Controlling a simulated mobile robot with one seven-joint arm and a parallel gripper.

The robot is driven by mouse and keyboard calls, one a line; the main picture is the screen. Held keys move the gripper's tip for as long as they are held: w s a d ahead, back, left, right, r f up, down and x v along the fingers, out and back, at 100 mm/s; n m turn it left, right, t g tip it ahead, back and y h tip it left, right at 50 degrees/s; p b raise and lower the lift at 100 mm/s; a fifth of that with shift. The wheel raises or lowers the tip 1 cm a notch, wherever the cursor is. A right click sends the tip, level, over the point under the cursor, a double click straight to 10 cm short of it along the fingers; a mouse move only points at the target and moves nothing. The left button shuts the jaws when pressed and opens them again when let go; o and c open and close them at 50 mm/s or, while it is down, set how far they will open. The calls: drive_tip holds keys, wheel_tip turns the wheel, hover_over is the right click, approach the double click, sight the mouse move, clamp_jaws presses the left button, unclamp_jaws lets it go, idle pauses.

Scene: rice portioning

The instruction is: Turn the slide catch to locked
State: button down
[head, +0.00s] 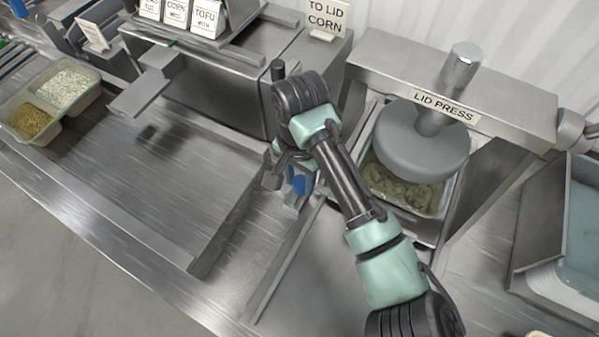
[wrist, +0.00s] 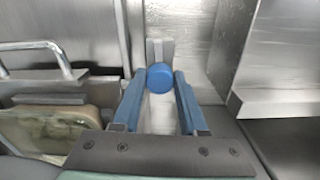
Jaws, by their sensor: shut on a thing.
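The slide catch shows in the wrist view as a round blue knob (wrist: 160,77) in front of a small upright grey plate (wrist: 160,49). My gripper (wrist: 159,84) has its two blue fingers on either side of the knob and is shut on it. In the head view my gripper (head: 294,181) is down beside the steel housing, left of the lid press. My arm hides the catch there, so I cannot tell which way it is set.
The lid press (head: 421,150) stands over a filled tray (head: 436,214) to the right of my arm. A two-part food tray (head: 84,93) sits at the far left. Rails border the open steel counter (head: 150,190). A dark bin (head: 541,220) stands at the right.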

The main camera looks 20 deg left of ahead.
drive_tip(key=n+p, duration=0.1)
drive_tip(key=p, duration=0.1)
drive_tip(key=n+p, duration=0.1)
drive_tip(key=p, duration=0.2)
drive_tip(key=shift+s+r, duration=0.15)
drive_tip(key=shift+r, duration=0.15)
drive_tip(key=n+p, duration=0.1)
drive_tip(key=n, duration=0.1)
drive_tip(key=n+p, duration=0.1)
drive_tip(key=n, duration=0.1)
drive_tip(key=shift+f+n+p, duration=0.2)
drive_tip(key=shift+n+p, duration=0.1)
drive_tip(key=shift+n, duration=0.1)
drive_tip(key=n+p, duration=0.2)
drive_tip(key=n, duration=0.3)
drive_tip(key=shift+d, duration=0.1)
drive_tip(key=n, duration=0.1)
drive_tip(key=n+p, duration=0.1)
drive_tip(key=n, duration=0.3)
drive_tip(key=shift+w, duration=0.25)
drive_tip(key=shift+n, duration=0.3)
drive_tip(key=shift+c, duration=2.2)
unclamp_jaws()
